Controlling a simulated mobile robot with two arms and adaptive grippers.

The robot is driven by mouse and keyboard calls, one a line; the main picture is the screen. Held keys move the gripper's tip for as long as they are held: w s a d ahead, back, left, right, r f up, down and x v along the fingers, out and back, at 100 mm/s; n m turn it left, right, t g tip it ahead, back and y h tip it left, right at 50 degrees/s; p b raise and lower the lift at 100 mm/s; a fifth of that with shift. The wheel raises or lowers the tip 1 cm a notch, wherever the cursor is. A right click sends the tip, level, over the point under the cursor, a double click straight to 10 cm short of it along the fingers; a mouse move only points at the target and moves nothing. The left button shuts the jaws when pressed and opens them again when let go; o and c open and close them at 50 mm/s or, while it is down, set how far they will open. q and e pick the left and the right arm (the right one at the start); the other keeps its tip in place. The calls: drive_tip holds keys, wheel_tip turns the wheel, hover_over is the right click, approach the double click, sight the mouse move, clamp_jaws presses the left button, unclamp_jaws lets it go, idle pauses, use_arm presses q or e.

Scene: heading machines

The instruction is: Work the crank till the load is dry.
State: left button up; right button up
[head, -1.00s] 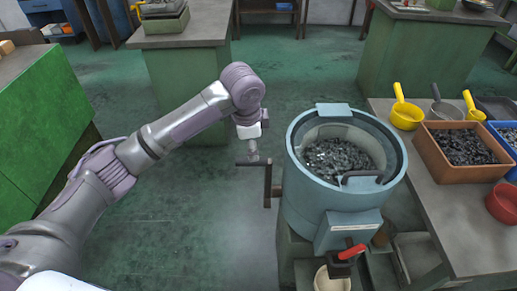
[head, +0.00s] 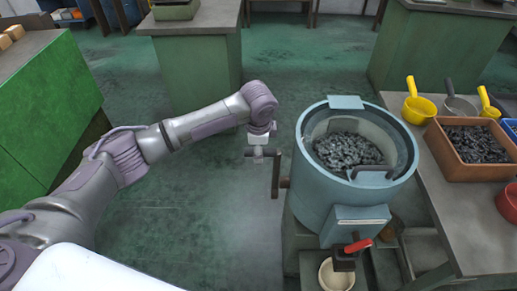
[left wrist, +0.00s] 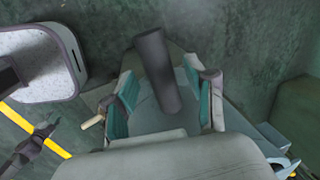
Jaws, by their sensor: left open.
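The blue-grey drum (head: 318,190) stands right of centre with its top open. A load of small dark metal pieces (head: 348,150) lies inside it; I cannot tell whether it is wet. A brown crank arm (head: 276,177) stands upright at the drum's left side, with a dark handle (head: 262,153) pointing left from its top. My left gripper (head: 257,146) is at the handle from above, partly covering it. In the left wrist view the handle (left wrist: 158,72) stands between the open fingers with teal pads (left wrist: 160,92), not clamped. My right gripper is out of view.
A red-handled tap (head: 357,247) sits low on the drum over a pale bowl (head: 335,275). A table (head: 445,205) at the right holds a brown bin (head: 435,150) of dark pieces and yellow scoops (head: 419,108). A green bench (head: 50,105) stands left. The floor between is clear.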

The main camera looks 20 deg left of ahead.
use_arm(q)
drive_tip(key=shift+w+f, duration=0.1)
drive_tip(key=shift+f, duration=0.35)
drive_tip(key=shift+c, duration=0.2)
clamp_jaws()
